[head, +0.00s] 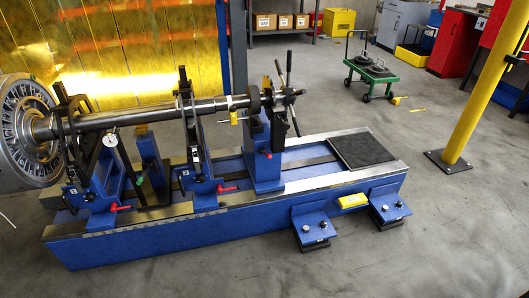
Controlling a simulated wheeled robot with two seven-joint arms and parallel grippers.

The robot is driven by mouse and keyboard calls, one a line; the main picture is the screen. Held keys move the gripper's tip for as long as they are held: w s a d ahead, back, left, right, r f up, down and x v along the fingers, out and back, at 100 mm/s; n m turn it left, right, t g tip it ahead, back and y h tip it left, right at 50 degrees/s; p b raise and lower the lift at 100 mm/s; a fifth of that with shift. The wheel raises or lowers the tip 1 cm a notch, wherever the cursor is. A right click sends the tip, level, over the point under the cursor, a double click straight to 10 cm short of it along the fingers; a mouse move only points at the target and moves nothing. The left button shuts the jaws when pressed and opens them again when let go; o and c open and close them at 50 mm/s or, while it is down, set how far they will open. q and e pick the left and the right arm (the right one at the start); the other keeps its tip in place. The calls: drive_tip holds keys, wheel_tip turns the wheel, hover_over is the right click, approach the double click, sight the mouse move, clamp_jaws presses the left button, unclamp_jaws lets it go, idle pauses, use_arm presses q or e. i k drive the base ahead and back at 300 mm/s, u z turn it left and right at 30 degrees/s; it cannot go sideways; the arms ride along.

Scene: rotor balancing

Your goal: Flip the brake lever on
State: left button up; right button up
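The blue balancing machine (170,232) stands on the floor and carries a long steel rotor shaft (150,112) with a large bladed disc (25,135) at its left end. A black-ended lever (294,122) slants down beside the hub at the shaft's right end. I cannot tell which of these is the brake lever or its setting. Neither of my grippers is in view.
A green cart (371,75) stands behind. A yellow post (480,90) rises at right. The front floor is clear.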

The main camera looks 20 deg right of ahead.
sight(263, 150)
drive_tip(key=u, duration=0.5)
drive_tip(key=i, duration=1.35)
drive_tip(key=z, duration=0.75)
drive_tip(key=i, duration=0.4)
drive_tip(key=z, duration=0.4)
